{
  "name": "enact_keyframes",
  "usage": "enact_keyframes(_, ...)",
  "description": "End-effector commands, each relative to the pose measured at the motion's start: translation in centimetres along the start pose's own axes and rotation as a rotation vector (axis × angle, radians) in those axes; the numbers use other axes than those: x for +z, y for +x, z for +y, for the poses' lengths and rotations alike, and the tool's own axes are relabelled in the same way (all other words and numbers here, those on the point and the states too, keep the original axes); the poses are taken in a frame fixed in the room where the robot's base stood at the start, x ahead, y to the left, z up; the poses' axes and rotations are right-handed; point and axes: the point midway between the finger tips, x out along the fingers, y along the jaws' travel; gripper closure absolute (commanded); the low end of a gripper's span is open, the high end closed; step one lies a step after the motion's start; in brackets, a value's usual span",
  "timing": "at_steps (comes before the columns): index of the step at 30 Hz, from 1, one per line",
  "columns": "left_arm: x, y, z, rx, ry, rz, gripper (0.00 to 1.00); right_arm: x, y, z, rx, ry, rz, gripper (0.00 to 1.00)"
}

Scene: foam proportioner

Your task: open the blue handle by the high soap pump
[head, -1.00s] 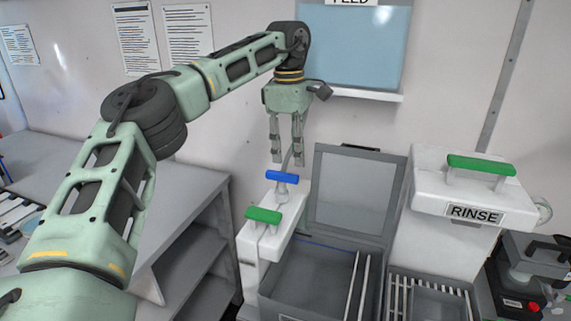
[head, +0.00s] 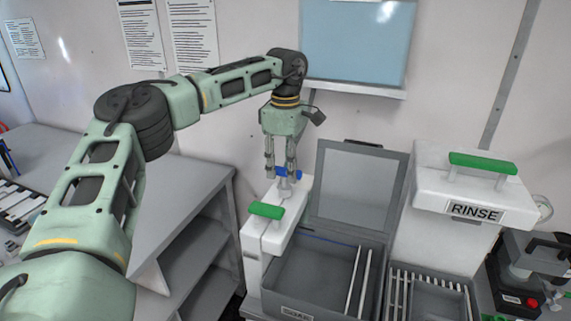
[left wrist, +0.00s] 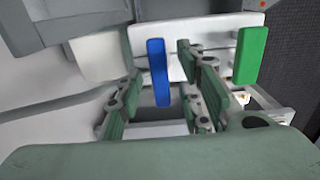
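The blue handle (head: 295,174) sits on a grey stem at the back of a white dispenser (head: 277,240). My left gripper (head: 281,178) points down over it, and its fingers hide part of the handle in the head view. In the left wrist view the blue handle (left wrist: 157,72) shows in the gap between the two spread fingers of my left gripper (left wrist: 160,80), with space on both sides. The fingers are open and not closed on it; I cannot tell whether they touch it. My right gripper is not in view.
A green handle (head: 266,210) sits on the same dispenser, in front of the blue one; it also shows in the left wrist view (left wrist: 252,56). A grey sink (head: 310,275) with a raised lid (head: 357,190) is to the right. The RINSE unit (head: 470,190) stands further right.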

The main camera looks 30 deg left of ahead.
Motion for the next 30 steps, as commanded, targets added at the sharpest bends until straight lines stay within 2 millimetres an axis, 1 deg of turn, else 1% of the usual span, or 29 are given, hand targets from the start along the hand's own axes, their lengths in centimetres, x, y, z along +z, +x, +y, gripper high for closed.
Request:
enact_keyframes(1, -0.01, 0.01, 0.00, 0.000, 0.000, 0.000, 0.67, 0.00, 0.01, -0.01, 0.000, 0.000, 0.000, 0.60)
enact_keyframes(2, 0.00, 0.00, 0.00, 0.000, 0.000, 0.000, 0.70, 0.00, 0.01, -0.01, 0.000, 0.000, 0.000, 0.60)
enact_keyframes(12, 0.01, -0.03, 0.01, 0.000, 0.000, 0.000, 1.00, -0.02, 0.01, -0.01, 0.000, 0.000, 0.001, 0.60)
enact_keyframes(22, 0.04, -0.09, 0.03, 0.001, -0.013, -0.001, 1.00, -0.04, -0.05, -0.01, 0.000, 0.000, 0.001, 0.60)
enact_keyframes(26, 0.06, -0.11, 0.03, 0.001, -0.050, -0.002, 1.00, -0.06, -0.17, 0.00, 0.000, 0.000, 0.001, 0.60)
enact_keyframes(30, 0.05, -0.14, 0.03, 0.001, -0.125, -0.002, 1.00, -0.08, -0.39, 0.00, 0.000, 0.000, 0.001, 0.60)
